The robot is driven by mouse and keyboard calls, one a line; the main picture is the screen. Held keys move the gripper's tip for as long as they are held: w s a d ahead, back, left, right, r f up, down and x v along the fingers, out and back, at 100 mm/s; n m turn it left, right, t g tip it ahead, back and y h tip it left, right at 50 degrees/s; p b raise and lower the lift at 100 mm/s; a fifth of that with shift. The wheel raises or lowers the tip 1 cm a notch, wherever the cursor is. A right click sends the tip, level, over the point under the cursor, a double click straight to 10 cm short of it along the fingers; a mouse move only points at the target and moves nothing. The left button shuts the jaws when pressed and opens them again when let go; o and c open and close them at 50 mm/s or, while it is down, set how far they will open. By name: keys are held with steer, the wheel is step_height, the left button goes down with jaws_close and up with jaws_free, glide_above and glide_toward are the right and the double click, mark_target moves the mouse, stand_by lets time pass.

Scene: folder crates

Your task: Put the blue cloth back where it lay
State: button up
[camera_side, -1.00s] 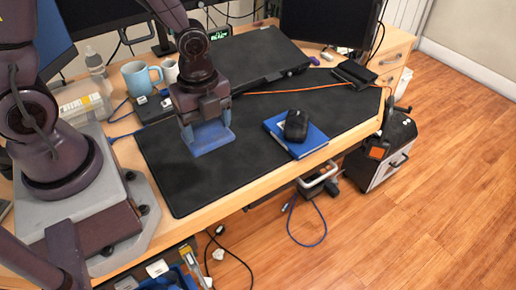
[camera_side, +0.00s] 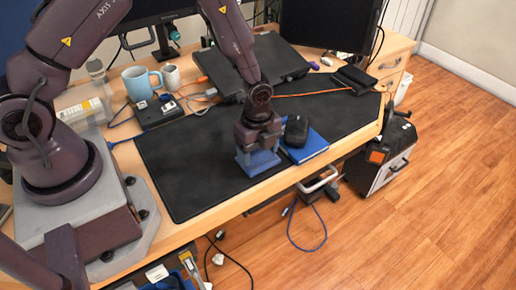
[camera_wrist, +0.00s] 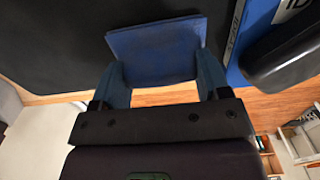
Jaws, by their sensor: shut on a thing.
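The blue cloth (camera_side: 259,163) is a flat folded blue piece held between the fingers of my gripper (camera_side: 258,155), at the front edge of the black desk mat (camera_side: 190,170). In the wrist view the cloth (camera_wrist: 155,50) spans the space between the two blue fingers of my gripper (camera_wrist: 160,75), which is shut on it. I cannot tell whether its underside touches the mat. A blue book (camera_side: 312,146) lies just right of it with a black mouse (camera_side: 296,130) on top; the book (camera_wrist: 238,45) is close to the right finger in the wrist view.
A light blue mug (camera_side: 140,82), a black box (camera_side: 157,110) and a laptop (camera_side: 270,60) stand behind. The mat is clear to the left of my gripper. The wooden desk edge (camera_side: 225,200) runs along the front, with a drop to the floor.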

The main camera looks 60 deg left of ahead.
steer(key=shift+f, duration=0.15)
steer(key=o, duration=1)
step_height(320, 180, up, 12)
step_height(320, 180, up, 10)
steer(key=f+n+t, duration=0.1)
steer(key=n+t, duration=0.1)
steer(key=n, duration=0.3)
glide_above(258, 149)
steer(key=s+a, duration=0.1)
steer(key=s, duration=0.2)
steer(key=shift+s+a+r+n+t, duration=0.25)
steer(key=shift+s+r+n+t, duration=0.35)
steer(key=shift+s+r+n, duration=1.65)
steer(key=shift+s+a+r+n+t, duration=0.2)
steer(key=shift+s+r+n+t, duration=0.4)
steer(key=shift+s+r+n, duration=1.7)
steer(key=shift+s+a+r+n+t, duration=0.25)
steer(key=shift+s+r+n+t, duration=0.35)
steer(key=shift+s+r+n, duration=1.65)
